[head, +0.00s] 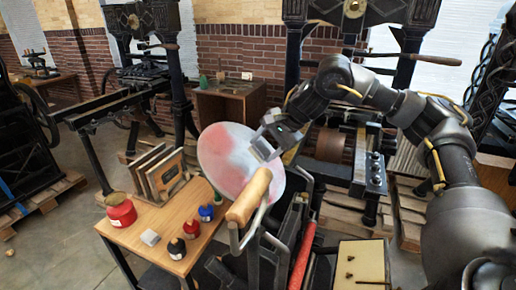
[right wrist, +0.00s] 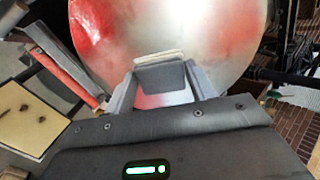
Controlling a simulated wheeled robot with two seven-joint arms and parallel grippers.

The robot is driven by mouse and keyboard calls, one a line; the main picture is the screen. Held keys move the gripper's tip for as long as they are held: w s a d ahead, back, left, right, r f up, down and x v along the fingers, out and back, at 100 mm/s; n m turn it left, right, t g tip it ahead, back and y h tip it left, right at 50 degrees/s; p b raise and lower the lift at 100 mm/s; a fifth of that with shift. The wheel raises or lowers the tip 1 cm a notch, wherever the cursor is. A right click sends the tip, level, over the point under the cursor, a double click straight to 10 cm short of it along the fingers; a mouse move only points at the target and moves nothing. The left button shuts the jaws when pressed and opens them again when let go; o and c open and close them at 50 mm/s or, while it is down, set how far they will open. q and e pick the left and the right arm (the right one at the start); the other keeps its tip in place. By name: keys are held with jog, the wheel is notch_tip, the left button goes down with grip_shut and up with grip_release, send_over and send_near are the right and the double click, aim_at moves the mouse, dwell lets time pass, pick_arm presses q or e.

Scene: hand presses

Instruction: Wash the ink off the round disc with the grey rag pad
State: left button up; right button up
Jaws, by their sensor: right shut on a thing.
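The round disc (head: 222,150) stands tilted beside the small wooden table, pale with red ink smeared over it. In the right wrist view the disc (right wrist: 220,40) has strong red at the upper left and a paler, greyish area at the centre and right. My right gripper (head: 264,146) is at the disc's upper right face. It is shut on the grey rag pad (right wrist: 162,76), whose pale far edge lies at or very near the disc; exact contact cannot be told. My left gripper is not in view.
A wooden roller (head: 248,196) stands in front of the disc's lower part. A press with a bed (head: 335,145) stands behind my right arm.

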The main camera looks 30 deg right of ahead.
jog(key=d+f, duration=0.1)
jog(key=d, duration=0.2)
jog(key=w+d+f+b, duration=0.1)
jog(key=d+f, duration=0.1)
jog(key=d, duration=0.1)
jog(key=w+d+f+b, duration=0.1)
jog(key=d, duration=0.2)
jog(key=shift+f, duration=0.3)
jog(key=shift+b+x, duration=0.3)
jog(key=shift+x, duration=0.65)
jog(key=shift+w+a+f, duration=0.3)
jog(key=shift+f, duration=0.1)
jog(key=shift+s+a+r+b, duration=0.1)
jog(key=shift+s+a+b, duration=0.2)
jog(key=shift+s+a, duration=0.7)
jog(key=shift+s+a+r+b, duration=0.1)
jog(key=shift+s+a+b, duration=0.15)
jog(key=shift+s+a, duration=0.7)
jog(key=shift+w+a, duration=0.25)
jog(key=shift+a, duration=0.1)
